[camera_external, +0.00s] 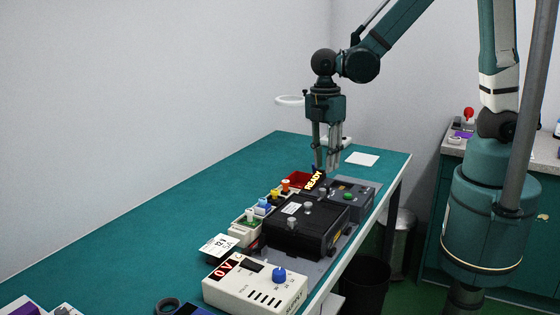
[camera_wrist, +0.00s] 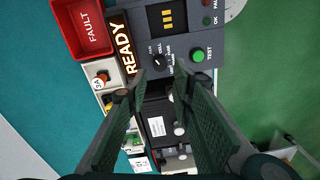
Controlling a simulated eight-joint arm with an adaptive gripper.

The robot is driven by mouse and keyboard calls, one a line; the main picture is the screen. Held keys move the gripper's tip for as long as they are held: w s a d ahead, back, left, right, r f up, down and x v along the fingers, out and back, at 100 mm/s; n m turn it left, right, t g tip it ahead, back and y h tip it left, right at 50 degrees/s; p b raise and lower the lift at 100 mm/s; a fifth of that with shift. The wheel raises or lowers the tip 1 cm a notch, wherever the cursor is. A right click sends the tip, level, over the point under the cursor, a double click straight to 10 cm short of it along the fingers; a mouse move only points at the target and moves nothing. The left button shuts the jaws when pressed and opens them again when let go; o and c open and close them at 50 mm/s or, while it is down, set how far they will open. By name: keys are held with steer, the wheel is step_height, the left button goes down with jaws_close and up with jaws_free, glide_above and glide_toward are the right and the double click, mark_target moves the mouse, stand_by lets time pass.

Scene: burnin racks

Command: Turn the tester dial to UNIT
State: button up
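The tester (camera_external: 352,196) is a dark grey box at the far end of the row on the bench; it also shows in the wrist view (camera_wrist: 192,35). Its dial (camera_wrist: 160,63) is a small black knob with white lettering around it. The lettering and the pointer direction are too small to read surely. A green TEST button (camera_wrist: 198,55) sits right of the dial. My gripper (camera_wrist: 159,73) is open and empty, with a fingertip to either side of the dial in the picture; in the external view it (camera_external: 327,168) hangs pointing down over the tester end. Contact with the dial cannot be told.
A red FAULT bin (camera_wrist: 108,40) and a lit READY sign (camera_wrist: 121,48) stand left of the tester. A black fixture (camera_external: 283,238) sits nearer the camera, then a white supply box (camera_external: 232,292) with a blue knob (camera_external: 279,275) and red display.

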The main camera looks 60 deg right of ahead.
mark_target(325, 186)
steer(key=shift+s+f, duration=0.2)
steer(key=shift+f, duration=3.65)
steer(key=c, duration=0.6)
